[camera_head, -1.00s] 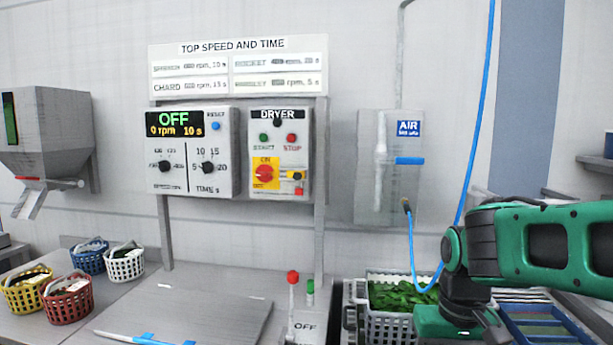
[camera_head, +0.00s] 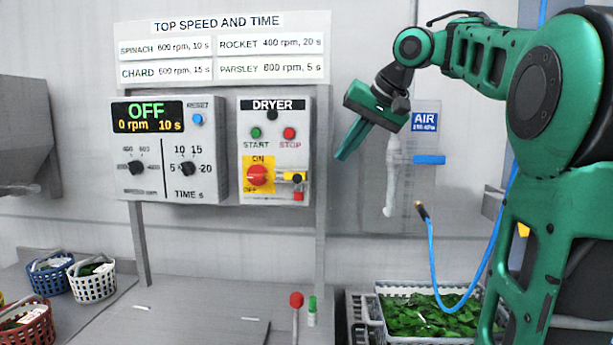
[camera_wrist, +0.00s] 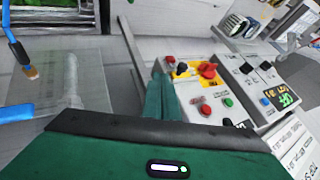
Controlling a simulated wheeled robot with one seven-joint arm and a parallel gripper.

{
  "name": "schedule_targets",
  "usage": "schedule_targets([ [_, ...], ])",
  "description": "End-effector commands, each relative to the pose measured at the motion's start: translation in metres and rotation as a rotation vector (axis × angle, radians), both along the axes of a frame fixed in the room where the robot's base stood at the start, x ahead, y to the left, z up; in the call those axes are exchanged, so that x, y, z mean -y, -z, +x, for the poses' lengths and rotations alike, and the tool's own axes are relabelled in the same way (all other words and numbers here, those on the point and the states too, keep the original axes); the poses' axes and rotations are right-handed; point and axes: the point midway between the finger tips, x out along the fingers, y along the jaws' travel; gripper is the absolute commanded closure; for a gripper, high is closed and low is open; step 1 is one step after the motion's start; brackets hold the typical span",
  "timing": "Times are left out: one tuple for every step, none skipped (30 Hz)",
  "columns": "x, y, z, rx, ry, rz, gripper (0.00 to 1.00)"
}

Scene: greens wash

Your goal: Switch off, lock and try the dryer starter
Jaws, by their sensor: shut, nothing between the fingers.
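The dryer starter (camera_head: 246,130) is a pale wall box with a green START button (camera_head: 256,133) and a red STOP button (camera_head: 289,133). Its red rotary switch (camera_head: 258,176) sits on a yellow plate marked ON above and OFF below; I cannot tell its exact setting. Right of it are a black-and-yellow fitting (camera_head: 292,178) and a small red piece (camera_head: 298,196), perhaps a padlock. My gripper (camera_head: 342,157) is shut and empty, right of the starter and apart from it. In the wrist view its fingers (camera_wrist: 161,98) hide part of the starter's edge.
The speed panel (camera_head: 150,193) at left reads OFF, 0 rpm, 10 s. Right of the starter are an air unit with a blue handle (camera_head: 429,160) and a hanging blue hose (camera_head: 436,270). A crate of greens (camera_head: 440,312) stands below. Baskets sit at lower left.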

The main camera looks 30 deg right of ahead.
Motion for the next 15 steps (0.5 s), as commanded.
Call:
schedule_targets([
  [0.001, 0.001, 0.001, 0.001, 0.001, 0.0, 1.0],
  [0.001, 0.002, 0.002, 0.001, 0.002, 0.001, 1.0],
  [0.002, 0.004, 0.004, 0.001, 0.005, 0.002, 1.0],
  [0.003, 0.007, 0.005, 0.001, 0.006, 0.002, 1.0],
  [0.003, 0.009, 0.007, 0.0, 0.008, 0.002, 1.0],
  [0.003, 0.014, 0.01, -0.001, 0.008, 0.002, 1.0],
  [0.004, 0.017, 0.012, -0.001, 0.01, 0.002, 1.0],
  [0.004, 0.021, 0.015, -0.002, 0.011, 0.002, 1.0],
  [0.003, 0.027, 0.02, -0.002, 0.01, 0.003, 1.0],
  [0.003, 0.031, 0.023, -0.001, 0.012, 0.003, 1.0],
  [0.003, 0.036, 0.026, -0.003, 0.013, 0.002, 1.0],
  [0.003, 0.042, 0.031, -0.002, 0.014, 0.001, 1.0],
  [0.002, 0.046, 0.034, -0.002, 0.015, 0.002, 1.0],
  [0.001, 0.051, 0.038, -0.002, 0.014, 0.002, 1.0],
  [0.001, 0.056, 0.042, -0.002, 0.015, 0.002, 1.0],
])
